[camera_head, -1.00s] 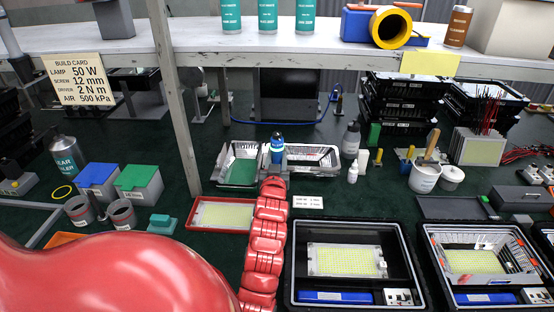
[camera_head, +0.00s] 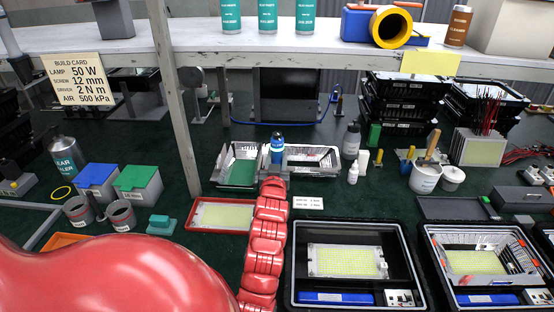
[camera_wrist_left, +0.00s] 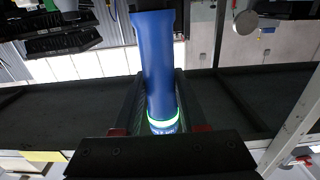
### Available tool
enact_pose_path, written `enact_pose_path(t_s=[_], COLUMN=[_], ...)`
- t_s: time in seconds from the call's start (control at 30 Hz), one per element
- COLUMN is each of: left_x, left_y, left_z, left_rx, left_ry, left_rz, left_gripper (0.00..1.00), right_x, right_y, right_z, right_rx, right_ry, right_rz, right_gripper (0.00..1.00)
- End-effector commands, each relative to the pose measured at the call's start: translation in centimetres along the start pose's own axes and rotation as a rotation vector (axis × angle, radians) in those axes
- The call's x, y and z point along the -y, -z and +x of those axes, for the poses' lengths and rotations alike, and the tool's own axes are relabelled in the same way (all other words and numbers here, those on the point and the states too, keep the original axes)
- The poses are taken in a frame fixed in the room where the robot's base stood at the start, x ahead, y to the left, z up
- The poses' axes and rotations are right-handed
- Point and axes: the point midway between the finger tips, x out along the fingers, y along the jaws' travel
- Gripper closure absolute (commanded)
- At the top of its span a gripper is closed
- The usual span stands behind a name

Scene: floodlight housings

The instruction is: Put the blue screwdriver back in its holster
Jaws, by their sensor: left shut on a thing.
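The blue screwdriver (camera_head: 277,142) stands upright at the far end of my red left arm in the head view. Its thick blue handle (camera_wrist_left: 156,55), with a glowing green-white ring at one end, fills the middle of the left wrist view. My left gripper (camera_wrist_left: 160,108) is shut on it, with a dark finger along each side. In the head view the gripper (camera_head: 276,162) is mostly hidden behind my arm. Two grey, open-topped round holders (camera_head: 78,211) (camera_head: 121,214) stand at the left of the bench; I cannot tell whether either is the holster. My right gripper is out of view.
Metal trays (camera_head: 313,155) stand beside and behind the screwdriver. A grey post (camera_head: 178,115) and a shelf (camera_head: 300,38) rise above the bench. Blue (camera_head: 97,180) and green-lidded (camera_head: 137,180) boxes stand left. Black trays with floodlight parts (camera_head: 343,225) fill the front right.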

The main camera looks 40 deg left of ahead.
Motion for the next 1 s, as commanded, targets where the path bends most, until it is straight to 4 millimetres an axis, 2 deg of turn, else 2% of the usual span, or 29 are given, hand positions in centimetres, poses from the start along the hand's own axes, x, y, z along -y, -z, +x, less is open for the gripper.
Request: enact_pose_path(t_s=[1.0], left_x=[0.01], left_y=[-0.06], left_z=[-0.01], left_rx=[-0.003], left_ry=[0.000], left_rz=[0.000], left_gripper=[1.00], right_x=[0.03], right_y=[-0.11], right_z=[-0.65], right_rx=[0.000], right_ry=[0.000], right_rz=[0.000], right_gripper=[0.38])
